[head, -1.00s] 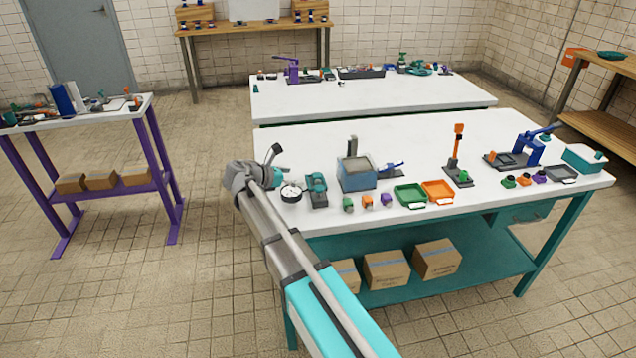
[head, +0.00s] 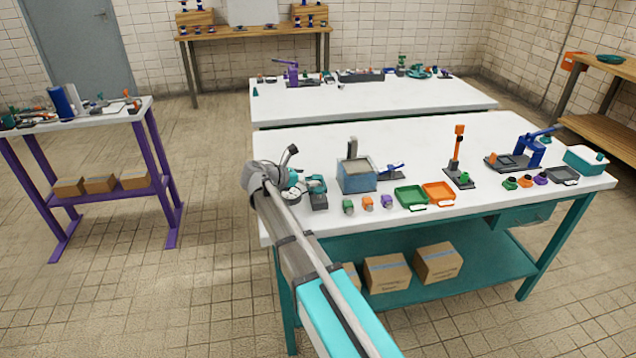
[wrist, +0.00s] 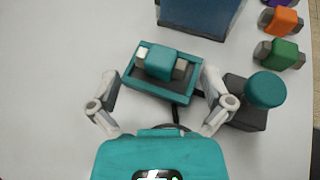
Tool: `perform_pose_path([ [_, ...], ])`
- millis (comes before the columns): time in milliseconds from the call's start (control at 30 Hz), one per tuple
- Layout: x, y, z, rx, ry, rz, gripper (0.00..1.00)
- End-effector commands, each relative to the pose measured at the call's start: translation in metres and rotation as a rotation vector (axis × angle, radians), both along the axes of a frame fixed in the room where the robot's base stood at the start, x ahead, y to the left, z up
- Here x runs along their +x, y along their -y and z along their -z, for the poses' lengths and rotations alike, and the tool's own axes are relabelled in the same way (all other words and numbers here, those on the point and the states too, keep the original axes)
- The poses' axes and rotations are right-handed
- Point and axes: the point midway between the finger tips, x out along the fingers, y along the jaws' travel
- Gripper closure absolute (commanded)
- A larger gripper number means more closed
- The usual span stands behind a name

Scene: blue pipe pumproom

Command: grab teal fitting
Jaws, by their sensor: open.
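The teal fitting (wrist: 160,62), a teal block with grey ends, sits in a small teal tray-like frame (wrist: 176,97) in the wrist view. In the head view my gripper (head: 290,178) is just left of the fixture, partly hidden by my arm.
A dark base with a round teal knob (wrist: 265,90) stands close to my right finger. A blue box (head: 357,177) stands beyond the fixture. Green (head: 348,206), orange (head: 368,203) and purple (head: 387,201) fittings lie along the front edge. The table's middle back is clear.

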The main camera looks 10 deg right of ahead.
Motion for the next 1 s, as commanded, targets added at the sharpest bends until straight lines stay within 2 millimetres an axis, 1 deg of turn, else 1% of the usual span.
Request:
perform_pose_path([
  [33,0.002,0.005,0.005,0.0,0.001,0.001,0.0],
  [200,0.006,0.015,0.008,0.0,0.0,-0.001,0.0],
  [767,0.007,0.016,0.007,0.0,0.0,-0.001,0.0],
  [800,0.007,0.016,0.007,0.0,0.0,-0.001,0.04],
  [867,0.007,0.016,0.007,0.0,0.0,-0.001,0.15],
  [1000,0.007,0.016,0.007,0.0,0.0,-0.001,0.41],
])
